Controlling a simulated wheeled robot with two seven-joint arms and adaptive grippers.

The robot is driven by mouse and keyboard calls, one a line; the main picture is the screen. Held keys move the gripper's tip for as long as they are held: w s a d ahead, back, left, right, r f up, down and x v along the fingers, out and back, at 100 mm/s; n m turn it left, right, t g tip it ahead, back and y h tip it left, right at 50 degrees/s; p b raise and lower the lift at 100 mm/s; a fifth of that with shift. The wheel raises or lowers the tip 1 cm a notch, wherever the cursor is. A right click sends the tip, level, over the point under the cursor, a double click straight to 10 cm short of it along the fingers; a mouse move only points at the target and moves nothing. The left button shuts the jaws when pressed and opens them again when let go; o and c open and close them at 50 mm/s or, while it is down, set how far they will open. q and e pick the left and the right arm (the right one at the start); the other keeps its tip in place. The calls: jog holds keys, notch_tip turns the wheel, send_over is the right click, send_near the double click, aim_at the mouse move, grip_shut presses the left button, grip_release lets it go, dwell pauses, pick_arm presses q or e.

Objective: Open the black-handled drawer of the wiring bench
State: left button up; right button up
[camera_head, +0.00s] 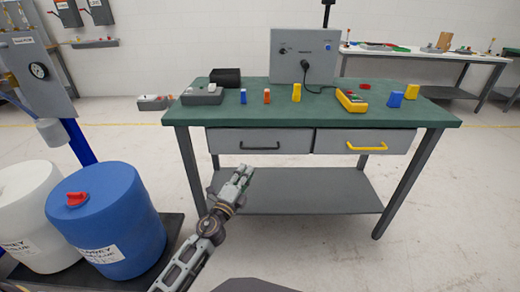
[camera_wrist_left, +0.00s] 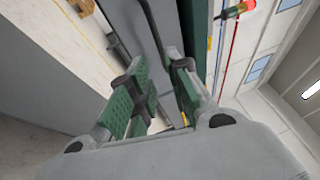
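The wiring bench (camera_head: 300,114) has a green top and two grey drawers beneath it. The left drawer (camera_head: 225,142) carries the black handle (camera_head: 260,148) and looks closed. The right drawer (camera_head: 330,141) has a yellow handle (camera_head: 366,148). My left gripper (camera_head: 245,170) is in front of the bench, just below and left of the black handle, seemingly apart from it. In the left wrist view its green-padded fingers (camera_wrist_left: 160,90) are spread with a gap and nothing gripped. A dark bar (camera_wrist_left: 152,25), possibly the handle, shows beyond them. My right gripper is not in view.
A blue drum (camera_head: 105,215) and a white drum (camera_head: 30,215) stand at left. The bench top holds a grey panel box (camera_head: 304,55), a yellow meter (camera_head: 351,101) and several small coloured blocks. A grey lower shelf (camera_head: 300,190) lies under the drawers. The floor at right is clear.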

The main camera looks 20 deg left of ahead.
aim_at(260, 149)
pick_arm(q)
jog(key=shift+p+x, duration=0.8)
jog(key=shift+x, duration=5.95)
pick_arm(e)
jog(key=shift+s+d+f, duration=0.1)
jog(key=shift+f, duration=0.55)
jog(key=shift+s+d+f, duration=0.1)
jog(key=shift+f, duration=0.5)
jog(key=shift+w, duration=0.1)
pick_arm(q)
grip_shut()
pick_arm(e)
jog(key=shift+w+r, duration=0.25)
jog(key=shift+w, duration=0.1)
